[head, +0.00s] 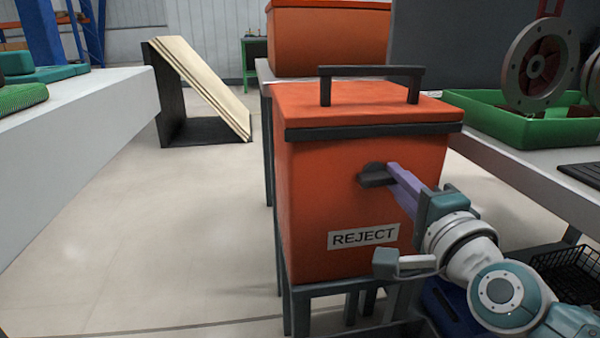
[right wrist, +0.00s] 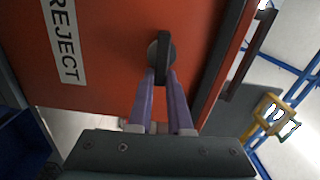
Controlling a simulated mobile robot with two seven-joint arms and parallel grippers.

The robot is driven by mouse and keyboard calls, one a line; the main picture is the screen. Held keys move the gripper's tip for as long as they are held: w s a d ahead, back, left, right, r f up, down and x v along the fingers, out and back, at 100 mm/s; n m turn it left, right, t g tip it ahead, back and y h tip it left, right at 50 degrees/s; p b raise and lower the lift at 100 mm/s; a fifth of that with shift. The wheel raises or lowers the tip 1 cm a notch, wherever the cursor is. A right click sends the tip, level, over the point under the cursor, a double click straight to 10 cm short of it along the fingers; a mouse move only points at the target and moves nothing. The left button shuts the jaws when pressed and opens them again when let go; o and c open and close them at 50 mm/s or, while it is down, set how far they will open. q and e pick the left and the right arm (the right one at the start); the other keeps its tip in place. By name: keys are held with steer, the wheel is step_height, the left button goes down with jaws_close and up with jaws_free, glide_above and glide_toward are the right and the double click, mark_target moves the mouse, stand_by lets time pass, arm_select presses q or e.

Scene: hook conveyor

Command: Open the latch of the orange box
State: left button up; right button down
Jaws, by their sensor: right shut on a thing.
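The orange box (head: 345,210) stands on a dark stand, with a REJECT label (head: 363,237) on its front and a black handle (head: 370,72) on its closed lid (head: 370,105). Its dark latch (head: 374,176) is on the front face above the label. In the right wrist view the latch (right wrist: 161,55) is a dark knob with a bar. My right gripper (head: 397,178) reaches it from the right, its purple fingers shut on the latch bar. In the right wrist view the fingertips (right wrist: 161,74) meet the bar's lower end. My left gripper is not in view.
A second orange box (head: 330,40) stands behind. At right, a green tray (head: 530,125) with metal wheel parts is on a table. A white table (head: 80,130) is at left, with a wooden ramp (head: 205,85) beyond it. The floor between is clear.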

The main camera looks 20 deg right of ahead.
steer(key=shift+m, duration=0.5)
steer(key=c, duration=0.8)
jaws_free()
steer(key=shift+c, duration=0.2)
steer(key=p+v, duration=0.1)
steer(key=v, duration=0.9)
steer(key=shift+p, duration=0.35)
steer(key=shift+d, duration=0.1)
